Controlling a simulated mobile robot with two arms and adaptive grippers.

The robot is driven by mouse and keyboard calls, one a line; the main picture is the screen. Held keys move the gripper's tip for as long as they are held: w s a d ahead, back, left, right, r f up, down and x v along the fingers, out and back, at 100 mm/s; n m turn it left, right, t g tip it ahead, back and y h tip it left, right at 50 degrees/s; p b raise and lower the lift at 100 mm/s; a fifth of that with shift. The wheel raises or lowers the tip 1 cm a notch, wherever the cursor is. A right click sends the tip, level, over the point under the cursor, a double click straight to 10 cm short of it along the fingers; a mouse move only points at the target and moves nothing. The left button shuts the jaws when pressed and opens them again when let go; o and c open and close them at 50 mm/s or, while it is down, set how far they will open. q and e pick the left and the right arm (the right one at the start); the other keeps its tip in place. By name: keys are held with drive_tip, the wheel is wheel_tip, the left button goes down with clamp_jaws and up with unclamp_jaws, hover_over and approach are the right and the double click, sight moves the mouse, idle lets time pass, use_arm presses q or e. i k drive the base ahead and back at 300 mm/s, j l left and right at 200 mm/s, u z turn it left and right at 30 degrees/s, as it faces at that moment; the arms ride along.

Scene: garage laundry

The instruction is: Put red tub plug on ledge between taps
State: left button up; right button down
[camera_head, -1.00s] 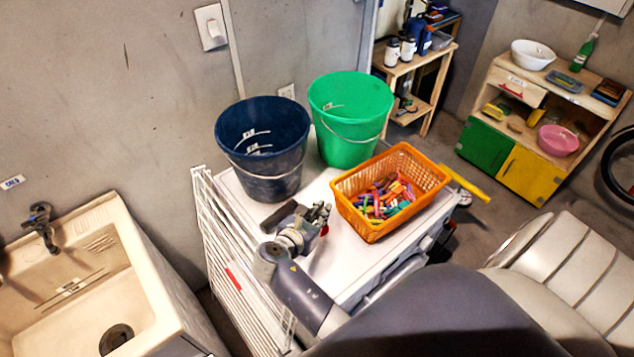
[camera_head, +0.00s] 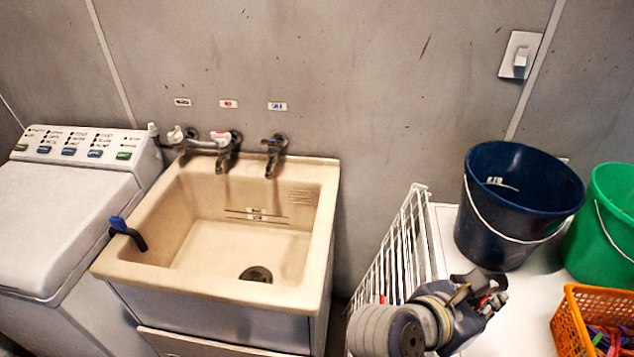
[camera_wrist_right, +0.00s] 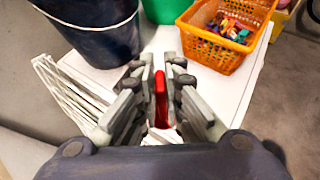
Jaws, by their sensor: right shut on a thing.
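My right gripper (camera_head: 484,292) is over the white worktop, at the right of the head view. In the right wrist view it (camera_wrist_right: 160,90) is shut on the red tub plug (camera_wrist_right: 161,98), which stands edge-on between the fingers. In the head view the plug is mostly hidden by the gripper. The cream sink (camera_head: 105,262) is at the left of the gripper. Its back ledge (camera_head: 249,166) runs under two dark taps, the left tap (camera_head: 224,155) and the right tap (camera_head: 272,160). My left gripper is not in view.
A white wire rack (camera_head: 403,243) stands between sink and worktop. The dark blue bucket (camera_head: 500,225), green bucket (camera_head: 612,200) and orange basket of pegs (camera_head: 572,325) are near my gripper. A blue-handled hook (camera_head: 127,233) sits on the sink's left rim, beside a washing machine (camera_head: 65,205).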

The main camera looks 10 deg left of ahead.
sight(255, 168)
drive_tip(key=i+j+u, duration=0.1)
drive_tip(key=j, duration=0.3)
drive_tip(key=i+j+u, duration=0.1)
drive_tip(key=j, duration=0.3)
drive_tip(key=i+j+u, duration=0.1)
drive_tip(key=j, duration=0.3)
drive_tip(key=i+j+u, duration=0.1)
drive_tip(key=j, duration=0.25)
drive_tip(key=i+j+u, duration=0.1)
drive_tip(key=j, duration=0.3)
drive_tip(key=i+j+u, duration=0.1)
drive_tip(key=i+j, duration=0.15)
drive_tip(key=j, duration=0.1)
